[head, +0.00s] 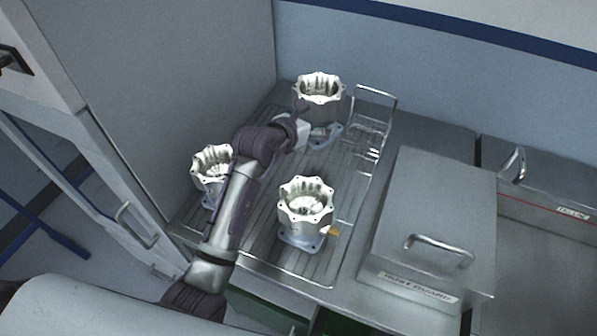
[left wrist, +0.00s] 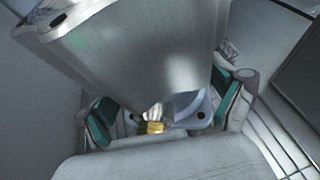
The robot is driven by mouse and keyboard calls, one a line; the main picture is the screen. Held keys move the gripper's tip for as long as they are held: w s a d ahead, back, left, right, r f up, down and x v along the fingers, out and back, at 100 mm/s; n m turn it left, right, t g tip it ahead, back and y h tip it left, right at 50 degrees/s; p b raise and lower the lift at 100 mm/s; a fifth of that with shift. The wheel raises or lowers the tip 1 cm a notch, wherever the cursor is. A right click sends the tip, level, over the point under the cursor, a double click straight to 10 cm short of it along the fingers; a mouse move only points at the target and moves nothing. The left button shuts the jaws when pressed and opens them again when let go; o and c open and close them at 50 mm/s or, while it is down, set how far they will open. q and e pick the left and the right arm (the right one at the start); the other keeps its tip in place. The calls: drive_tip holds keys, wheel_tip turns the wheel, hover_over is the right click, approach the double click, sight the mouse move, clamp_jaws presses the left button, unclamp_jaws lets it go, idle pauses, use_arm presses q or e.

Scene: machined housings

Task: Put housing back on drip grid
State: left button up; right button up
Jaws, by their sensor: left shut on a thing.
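A bare metal housing (head: 318,88) with a scalloped top rim stands upright at the back of the ribbed drip grid (head: 352,190). My left gripper (head: 318,131) is shut on this housing low down, near its base flange. The left wrist view shows the housing (left wrist: 140,55) close up, with the teal-padded fingers (left wrist: 165,115) on either side of its lower part. Whether its base touches the grid cannot be told. A second housing (head: 305,205) stands at the front of the grid, and a third (head: 210,165) at the left, partly hidden by my arm. My right gripper is not in view.
A wire rack (head: 370,122) stands at the right of the held housing. A lidded metal box (head: 435,205) with a handle sits right of the grid. A grey wall (head: 185,90) closes the left side. Bare ribbed grid lies between the housings.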

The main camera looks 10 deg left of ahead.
use_arm(q)
drive_tip(key=shift+f, duration=0.3)
wheel_tip(320, 180, down, 6)
drive_tip(key=shift+w+r+p, duration=0.1)
drive_tip(key=shift+w+p, duration=0.05)
drive_tip(key=shift+p, duration=0.25)
drive_tip(key=shift+f, duration=2.1)
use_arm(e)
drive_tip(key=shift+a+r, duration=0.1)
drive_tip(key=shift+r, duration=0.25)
use_arm(q)
drive_tip(key=shift+f, duration=0.15)
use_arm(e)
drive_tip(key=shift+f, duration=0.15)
use_arm(q)
drive_tip(key=o, duration=1.5)
drive_tip(key=shift+f, duration=0.15)
drive_tip(key=shift+c, duration=0.2)
